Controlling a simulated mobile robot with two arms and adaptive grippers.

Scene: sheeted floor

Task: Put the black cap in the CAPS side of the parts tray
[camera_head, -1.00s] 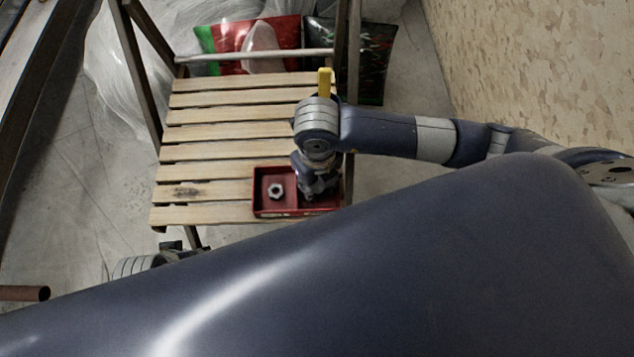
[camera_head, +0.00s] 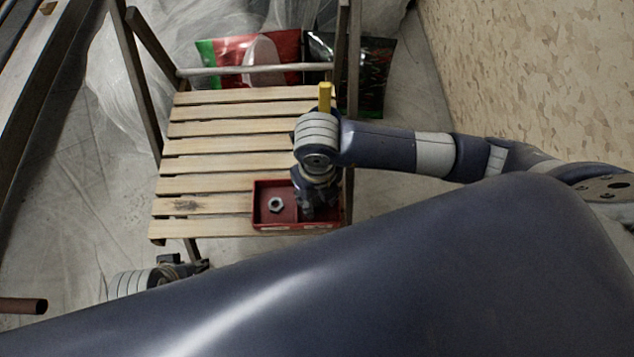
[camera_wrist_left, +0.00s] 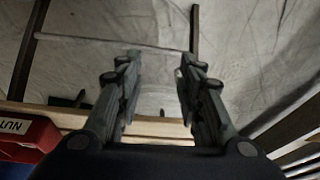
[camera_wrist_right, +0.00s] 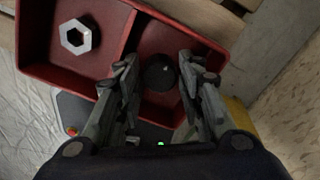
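The red parts tray (camera_head: 268,225) lies on the slatted wooden seat, with a divider between two compartments. A metal hex nut (camera_head: 276,204) lies in the left compartment. In the right wrist view the round black cap (camera_wrist_right: 160,73) is in the other compartment, between the fingertips of my right gripper (camera_wrist_right: 158,70). Those fingers are apart, with a small gap visible beside the cap. In the head view my right gripper (camera_head: 310,212) reaches down into that compartment and hides the cap. My left gripper (camera_wrist_left: 160,62) is open and empty, near the seat's front left.
In the left wrist view the tray's side (camera_wrist_left: 25,140) carries a partly cut-off label starting "NUT". The slatted seat (camera_head: 215,155) is mostly clear. A red and green bag (camera_head: 225,62) and a black bag (camera_head: 370,75) lie behind it. A wall (camera_head: 530,70) stands right.

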